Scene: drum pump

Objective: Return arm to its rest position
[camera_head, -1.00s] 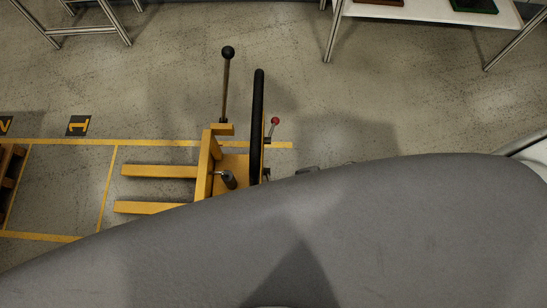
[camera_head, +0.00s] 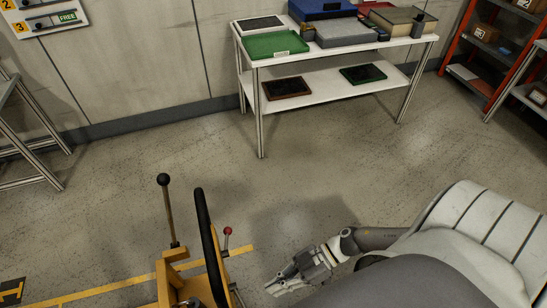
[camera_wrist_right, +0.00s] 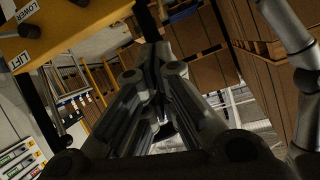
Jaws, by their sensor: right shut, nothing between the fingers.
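My right arm comes in from the lower right in the head view. Its gripper (camera_head: 284,280) is shut and empty, beside the yellow drum lifter and to the right of it. In the right wrist view the closed fingers (camera_wrist_right: 162,115) run away from the camera with nothing held. The yellow drum lifter (camera_head: 175,275) has a black handle loop (camera_head: 207,240), a black-knobbed lever (camera_head: 168,210) and a small red-knobbed lever (camera_head: 227,240). A yellow panel with LIFT and LOWER labels (camera_wrist_right: 70,25) shows close at upper left in the wrist view. My left gripper is not in view.
A white two-tier table (camera_head: 330,92) with trays and boxes stands at the back. A red-orange shelf (camera_head: 470,60) stands at right, and a metal frame (camera_head: 30,150) at left. Open floor (camera_head: 320,180) lies between the table and the lifter.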

